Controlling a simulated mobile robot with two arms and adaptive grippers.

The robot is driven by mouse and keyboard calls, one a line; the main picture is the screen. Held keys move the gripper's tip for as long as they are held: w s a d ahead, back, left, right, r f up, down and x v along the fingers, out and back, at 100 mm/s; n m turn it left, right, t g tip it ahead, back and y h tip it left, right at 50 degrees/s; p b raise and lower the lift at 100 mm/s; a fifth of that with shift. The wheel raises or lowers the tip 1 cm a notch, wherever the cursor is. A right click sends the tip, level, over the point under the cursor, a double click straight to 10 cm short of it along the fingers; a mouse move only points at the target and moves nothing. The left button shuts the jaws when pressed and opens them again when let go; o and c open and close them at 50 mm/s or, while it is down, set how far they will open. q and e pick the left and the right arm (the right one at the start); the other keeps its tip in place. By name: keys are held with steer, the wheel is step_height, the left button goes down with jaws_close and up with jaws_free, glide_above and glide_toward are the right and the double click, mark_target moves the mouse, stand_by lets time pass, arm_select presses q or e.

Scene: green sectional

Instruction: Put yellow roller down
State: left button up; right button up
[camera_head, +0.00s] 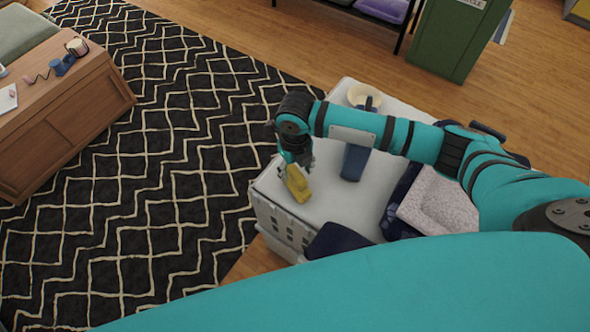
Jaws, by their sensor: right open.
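The yellow roller (297,185) is a small yellow piece at the left end of the white surface (330,205). My right gripper (298,167) is dark and points down right above the roller. Its jaws are open, with the fingertips at or very near the roller's top. I cannot tell whether they touch it, or whether the roller rests fully on the surface. My left gripper is not in view.
A dark blue item (354,162) and a cream bowl (362,96) stand on the same surface. Folded grey cloth (437,200) lies to the right. A green bin (455,40) stands behind. A wooden cabinet (60,115) is at far left, beyond the patterned rug (150,190).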

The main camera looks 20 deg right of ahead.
step_height(320, 180, up, 11)
stand_by(0.3)
steer(key=shift+f, duration=0.15)
stand_by(0.3)
